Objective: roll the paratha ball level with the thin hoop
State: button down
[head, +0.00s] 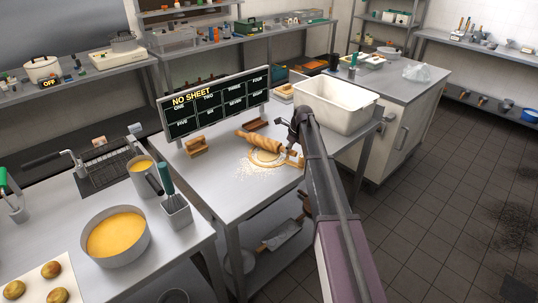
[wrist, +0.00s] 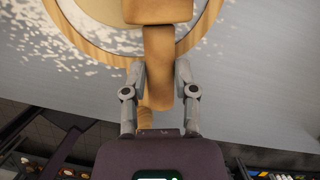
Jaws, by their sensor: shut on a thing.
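My gripper (wrist: 160,92) is shut on a wooden handle (wrist: 158,55), which looks like one end of the rolling pin (head: 258,141). The pin's thicker barrel (wrist: 160,10) is at the top of the wrist view, cut off by the frame. The pin lies over a round wooden ring (head: 265,163) on the steel table. The ring also shows in the wrist view (wrist: 75,40). Pale dough (wrist: 98,28) lies inside it, partly hidden by the pin. I cannot tell whether the ring is a hoop or a board's rim, nor whether the dough is level with it.
Flour (head: 245,172) is scattered around the ring. A sign (head: 216,102) reading "NO SHEET" stands behind, with a small wooden stand (head: 196,147) before it. A white bin (head: 335,103) is at the back right. The table's front left is clear.

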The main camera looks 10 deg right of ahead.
jog(key=shift+w+d, duration=0.25)
jog(key=shift+w, duration=0.05)
jog(key=shift+s, duration=0.1)
jog(key=shift+s+a, duration=0.15)
jog(key=shift+r+p, duration=0.45)
jog(key=shift+p, duration=0.1)
dwell(0.6)
dwell(0.5)
